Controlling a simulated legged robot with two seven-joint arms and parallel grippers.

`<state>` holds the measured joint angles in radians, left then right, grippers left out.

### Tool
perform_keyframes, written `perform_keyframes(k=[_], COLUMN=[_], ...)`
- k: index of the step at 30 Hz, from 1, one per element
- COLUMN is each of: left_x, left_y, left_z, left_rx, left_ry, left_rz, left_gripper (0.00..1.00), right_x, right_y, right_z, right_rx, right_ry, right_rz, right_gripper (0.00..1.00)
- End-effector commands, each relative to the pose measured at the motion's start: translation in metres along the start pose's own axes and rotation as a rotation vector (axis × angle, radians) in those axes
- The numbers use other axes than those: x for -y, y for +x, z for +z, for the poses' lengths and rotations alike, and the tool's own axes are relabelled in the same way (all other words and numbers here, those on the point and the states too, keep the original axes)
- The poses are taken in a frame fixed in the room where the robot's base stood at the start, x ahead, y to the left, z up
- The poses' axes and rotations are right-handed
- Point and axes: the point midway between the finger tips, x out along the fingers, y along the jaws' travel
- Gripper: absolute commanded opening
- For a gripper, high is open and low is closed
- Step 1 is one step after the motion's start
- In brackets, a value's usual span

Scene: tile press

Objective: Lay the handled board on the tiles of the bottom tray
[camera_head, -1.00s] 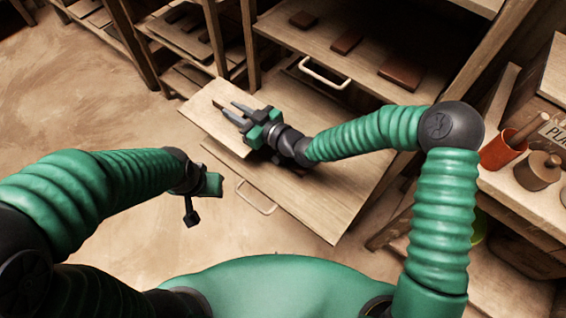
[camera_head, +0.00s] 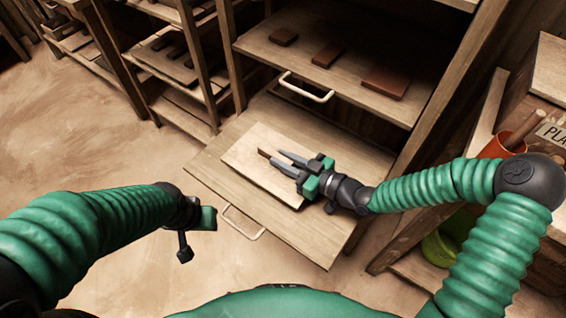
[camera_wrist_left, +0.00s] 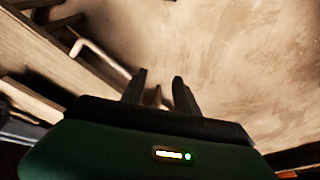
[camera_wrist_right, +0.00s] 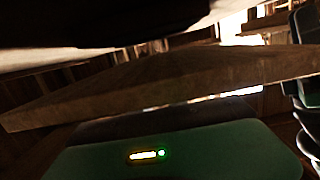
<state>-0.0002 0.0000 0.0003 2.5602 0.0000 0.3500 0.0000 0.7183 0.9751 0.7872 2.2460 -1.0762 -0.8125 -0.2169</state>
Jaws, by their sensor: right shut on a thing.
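The handled board (camera_head: 242,158) is a pale wooden rectangle over the pulled-out bottom tray (camera_head: 318,238). My right gripper (camera_head: 271,158) is over the board and shut on it; its grip on the handle is mostly hidden. A small dark piece of the handle shows by the fingertips. The board's underside or edge fills the right wrist view (camera_wrist_right: 160,88). I cannot tell whether the board touches what is beneath it. No tiles of the bottom tray show. My left gripper (camera_head: 205,218) is empty, left of the tray, with its fingers apart in the left wrist view (camera_wrist_left: 158,92).
An upper tray (camera_head: 405,113) with several brown tiles (camera_head: 385,82) and a metal handle (camera_head: 305,90) is above the bottom tray. Rack posts stand at the sides. A red pot (camera_head: 492,150) is on the right bench. The floor at left is clear.

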Motion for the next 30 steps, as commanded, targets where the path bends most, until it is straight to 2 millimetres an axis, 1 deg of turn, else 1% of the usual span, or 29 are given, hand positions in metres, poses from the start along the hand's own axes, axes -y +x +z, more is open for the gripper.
perform_keyframes(k=[1, 7, 21, 22, 26, 27, 30], left_x=[0.000, 0.000, 0.000, 0.000, 0.000, 0.000, 0.000], left_y=[0.002, 0.001, 0.007, 0.007, 0.008, 0.008, 0.008], left_z=[0.001, 0.000, 0.002, 0.002, 0.002, 0.002, 0.002], left_rx=[0.000, 0.000, 0.000, 0.000, 0.000, 0.000, 0.000], left_ry=[0.000, -0.001, 0.000, 0.000, -0.001, 0.000, 0.000], left_rz=[0.000, 0.000, 0.000, 0.000, 0.000, 0.000, 0.000], left_gripper=[0.36, 0.36, 0.36, 0.36, 0.36, 0.36, 0.36], right_x=[0.000, 0.000, -0.001, -0.001, 0.000, 0.000, 0.000], right_y=[0.001, 0.001, 0.003, 0.002, 0.002, 0.002, 0.002], right_z=[0.002, 0.000, 0.015, 0.017, 0.018, 0.019, 0.019], right_rx=[-0.003, -0.004, 0.003, 0.006, 0.008, 0.009, 0.010], right_ry=[-0.003, -0.003, 0.000, 0.001, 0.003, 0.004, 0.004], right_rz=[-0.001, 0.000, 0.000, 0.001, 0.000, 0.000, 0.000], right_gripper=[0.00, 0.00, 0.00, 0.22, 0.39, 0.42, 0.42])
